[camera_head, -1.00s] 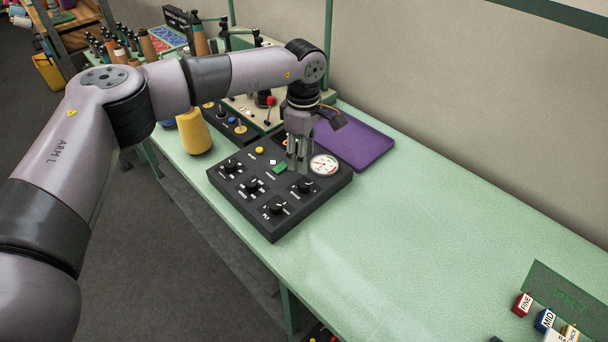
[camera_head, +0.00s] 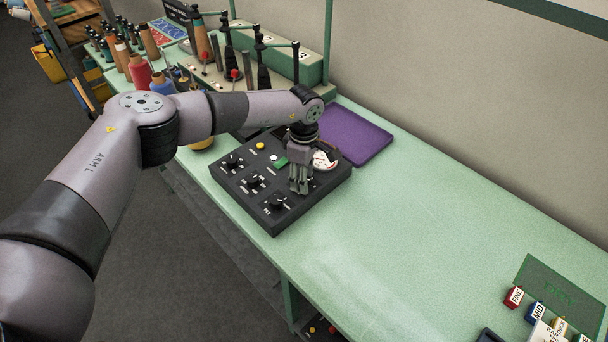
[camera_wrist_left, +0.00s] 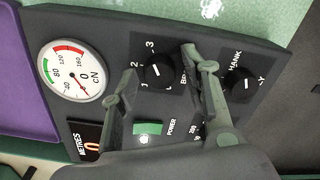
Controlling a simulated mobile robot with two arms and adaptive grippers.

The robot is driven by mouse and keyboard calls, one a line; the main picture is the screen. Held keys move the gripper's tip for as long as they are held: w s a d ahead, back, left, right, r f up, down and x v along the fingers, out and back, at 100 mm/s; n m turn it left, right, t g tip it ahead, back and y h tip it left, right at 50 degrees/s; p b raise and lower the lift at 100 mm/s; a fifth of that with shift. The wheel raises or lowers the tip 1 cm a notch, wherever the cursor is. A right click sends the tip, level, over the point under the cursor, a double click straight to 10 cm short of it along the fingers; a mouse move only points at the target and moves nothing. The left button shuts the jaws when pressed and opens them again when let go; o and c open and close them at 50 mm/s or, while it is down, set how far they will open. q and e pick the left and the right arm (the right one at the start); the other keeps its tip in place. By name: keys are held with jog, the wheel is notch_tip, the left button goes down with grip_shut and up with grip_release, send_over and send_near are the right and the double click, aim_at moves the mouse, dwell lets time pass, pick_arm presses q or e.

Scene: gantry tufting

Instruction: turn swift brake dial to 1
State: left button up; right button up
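The brake dial (camera_wrist_left: 157,73) is a black round knob with a white pointer mark on the dark control panel (camera_head: 237,191). Its scale shows 1, 2 and 3; the label beside it is partly hidden, with "BR" readable. I cannot tell exactly which number the pointer meets. My left gripper (camera_head: 299,187) points down over the panel and hides the dial in the head view. In the left wrist view the fingers of my left gripper (camera_wrist_left: 160,62) are apart, one on each side of the dial. I cannot tell whether they touch it. My right gripper is not in view.
Beside the dial are a round cN gauge (camera_wrist_left: 76,71), a green power switch (camera_wrist_left: 148,128) and a second knob (camera_wrist_left: 241,84). Other knobs (camera_head: 276,201) sit along the panel's front. A purple mat (camera_head: 358,139) lies behind. The green table to the right is mostly clear.

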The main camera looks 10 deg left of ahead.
pick_arm(q)
jog(key=c, duration=0.4)
grip_shut()
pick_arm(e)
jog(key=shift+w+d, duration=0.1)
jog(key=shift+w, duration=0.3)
